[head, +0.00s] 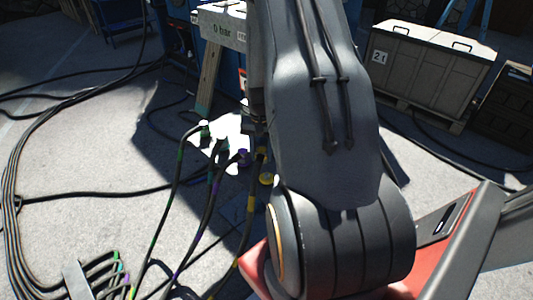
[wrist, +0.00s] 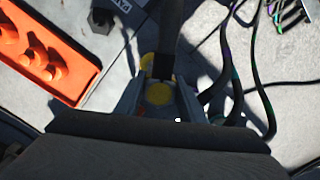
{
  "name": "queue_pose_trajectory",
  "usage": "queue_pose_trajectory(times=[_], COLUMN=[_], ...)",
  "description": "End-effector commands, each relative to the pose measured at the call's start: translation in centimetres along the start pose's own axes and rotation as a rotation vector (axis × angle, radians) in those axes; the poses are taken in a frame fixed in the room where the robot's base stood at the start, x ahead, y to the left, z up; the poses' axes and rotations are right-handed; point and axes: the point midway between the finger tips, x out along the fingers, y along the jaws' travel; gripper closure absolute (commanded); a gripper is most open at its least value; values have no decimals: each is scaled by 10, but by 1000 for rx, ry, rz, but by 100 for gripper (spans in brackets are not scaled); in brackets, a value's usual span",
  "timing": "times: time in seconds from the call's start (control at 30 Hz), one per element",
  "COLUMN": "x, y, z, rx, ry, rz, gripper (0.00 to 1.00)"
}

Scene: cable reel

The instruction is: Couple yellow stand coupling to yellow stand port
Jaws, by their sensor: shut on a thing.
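In the wrist view my gripper (wrist: 160,100) is shut on the yellow stand coupling (wrist: 158,93), which shows as a yellow disc between the fingers. A black hose (wrist: 170,35) runs up the picture from there. A second yellow part (wrist: 147,61) shows just beyond, partly covered by the hose; I cannot tell whether it is the port. In the head view my arm hides the gripper. A yellow round part (head: 266,179) and a yellow-marked hose end (head: 261,153) show at the arm's left edge. I cannot tell whether coupling and port touch.
Black hoses cross the floor at left. A crate (head: 425,60) marked 21 stands at back right. An orange tray (wrist: 85,85) lies left in the wrist view.

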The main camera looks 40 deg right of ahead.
Motion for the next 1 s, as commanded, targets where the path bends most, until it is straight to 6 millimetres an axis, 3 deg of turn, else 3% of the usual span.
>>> queue_pose_trajectory(times=[0.1, 0.37, 1.0], x=[1, 10, 74], y=[15, 18, 17], z=[-8, -10, -10], rx=[55, 66, 64], ry=[1, 1, 1], rz=[0, -1, 0], gripper=[91, 91, 91])
